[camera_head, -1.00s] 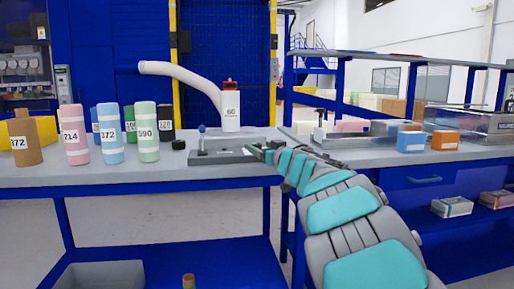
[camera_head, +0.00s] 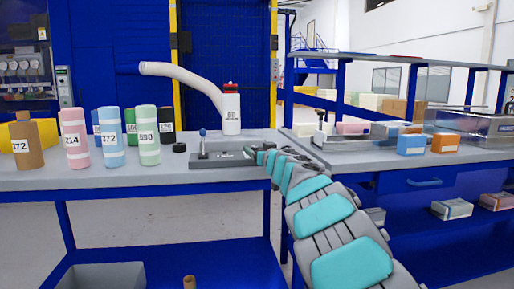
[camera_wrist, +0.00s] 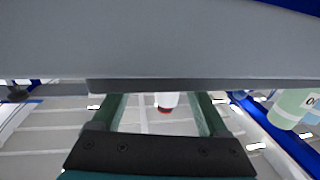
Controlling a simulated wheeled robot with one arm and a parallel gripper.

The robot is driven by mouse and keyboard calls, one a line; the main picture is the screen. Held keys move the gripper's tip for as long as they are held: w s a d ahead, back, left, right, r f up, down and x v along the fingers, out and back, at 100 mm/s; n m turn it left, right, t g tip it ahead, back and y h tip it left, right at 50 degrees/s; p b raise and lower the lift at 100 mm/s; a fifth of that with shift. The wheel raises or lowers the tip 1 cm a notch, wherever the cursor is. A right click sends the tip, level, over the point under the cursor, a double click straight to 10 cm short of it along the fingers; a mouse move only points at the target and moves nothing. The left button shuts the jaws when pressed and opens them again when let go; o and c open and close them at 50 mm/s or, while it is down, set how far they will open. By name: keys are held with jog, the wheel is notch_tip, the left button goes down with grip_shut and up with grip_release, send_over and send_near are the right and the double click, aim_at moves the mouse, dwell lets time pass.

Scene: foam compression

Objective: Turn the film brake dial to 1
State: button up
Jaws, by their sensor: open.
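A low grey fixture (camera_head: 222,159) with a small white marking lies on the table near its front edge. A thin lever with a blue ball (camera_head: 202,133) stands at its left end. I cannot make out a numbered film brake dial in either view. My gripper (camera_head: 258,153) is at the fixture's right end in the head view, mostly hidden by its own wrist. In the wrist view its two green fingers (camera_wrist: 160,110) are apart with nothing held. A wide grey surface (camera_wrist: 160,45) fills the top of that view, close to the fingertips.
A black puck (camera_head: 179,148) lies left of the fixture. Orange (camera_head: 445,142) and blue boxes lie right.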

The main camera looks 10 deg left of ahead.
jog(key=shift+w+a, duration=0.2)
jog(key=shift+w, duration=0.15)
jog(key=shift+c, duration=0.4)
grip_shut()
